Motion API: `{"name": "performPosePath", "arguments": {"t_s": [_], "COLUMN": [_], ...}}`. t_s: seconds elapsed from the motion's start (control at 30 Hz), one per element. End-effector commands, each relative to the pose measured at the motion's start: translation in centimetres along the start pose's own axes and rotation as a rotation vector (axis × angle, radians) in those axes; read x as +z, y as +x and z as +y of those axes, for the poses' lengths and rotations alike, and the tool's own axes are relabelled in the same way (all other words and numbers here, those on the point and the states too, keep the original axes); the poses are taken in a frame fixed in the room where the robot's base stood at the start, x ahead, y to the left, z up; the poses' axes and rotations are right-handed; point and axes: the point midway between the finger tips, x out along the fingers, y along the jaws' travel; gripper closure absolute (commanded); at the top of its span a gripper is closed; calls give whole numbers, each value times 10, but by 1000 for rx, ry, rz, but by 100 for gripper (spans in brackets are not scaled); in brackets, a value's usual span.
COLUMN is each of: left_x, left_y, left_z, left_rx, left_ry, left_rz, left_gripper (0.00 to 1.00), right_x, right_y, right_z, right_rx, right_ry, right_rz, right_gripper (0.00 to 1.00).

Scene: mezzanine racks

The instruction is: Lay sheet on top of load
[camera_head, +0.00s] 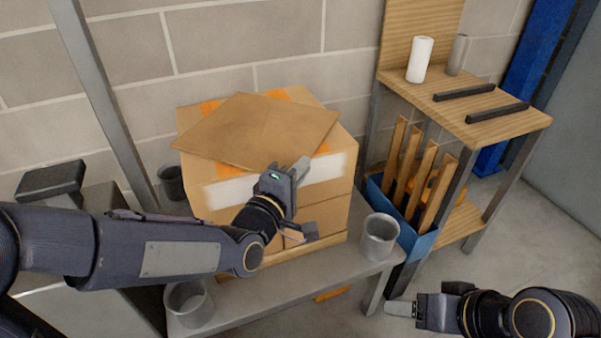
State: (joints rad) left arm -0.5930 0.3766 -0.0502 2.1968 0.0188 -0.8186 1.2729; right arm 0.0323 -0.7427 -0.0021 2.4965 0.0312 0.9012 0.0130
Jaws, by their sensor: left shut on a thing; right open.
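The load is a stack of cardboard boxes (325,218) with orange tape and a white band, standing on a grey bench. A flat brown sheet (245,128) lies over the top of the load, turned at an angle to it, with its left corner near the load's left edge. My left gripper (300,185) is in front of the load, at the sheet's near side, shut on the sheet; the exact contact is partly hidden by the gripper. My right gripper (402,309) is open and empty at the lower right, above the floor and away from the load.
The grey bench (290,291) carries grey cups, one at the right (379,237), one at the front left (188,303) and one behind. A wooden shelf unit (490,118) with a white roll (419,60) and black bars stands at the right. A blue bin (418,243) holds wooden slats.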

Motion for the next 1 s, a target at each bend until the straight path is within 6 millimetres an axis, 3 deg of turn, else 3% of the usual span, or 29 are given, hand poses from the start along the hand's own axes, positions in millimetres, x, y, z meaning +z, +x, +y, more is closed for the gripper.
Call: {"name": "performPosePath", "arguments": {"t_s": [0.33, 0.37, 0.5, 0.87, 1.0], "left_x": [0, 0, 0, 0, 0], "left_y": [0, 0, 0, 0, -20], "left_z": [-2, -1, -1, 4, 3], "left_rx": [5, 2, 1, 1, 1], "left_ry": [1, 0, 0, 1, -1], "left_rz": [0, 0, 0, 0, 0], "left_gripper": [100, 90, 72, 72, 72], "right_x": [2, 1, 1, -2, -1], "right_y": [4, 3, 2, -3, -2], "right_z": [2, 1, 1, -1, -1], "right_rx": [0, 0, 0, 0, 0], "right_ry": [0, 0, 0, 0, 0], "right_rz": [0, 0, 0, 0, 0], "right_gripper": [33, 33, 33, 33, 33]}}
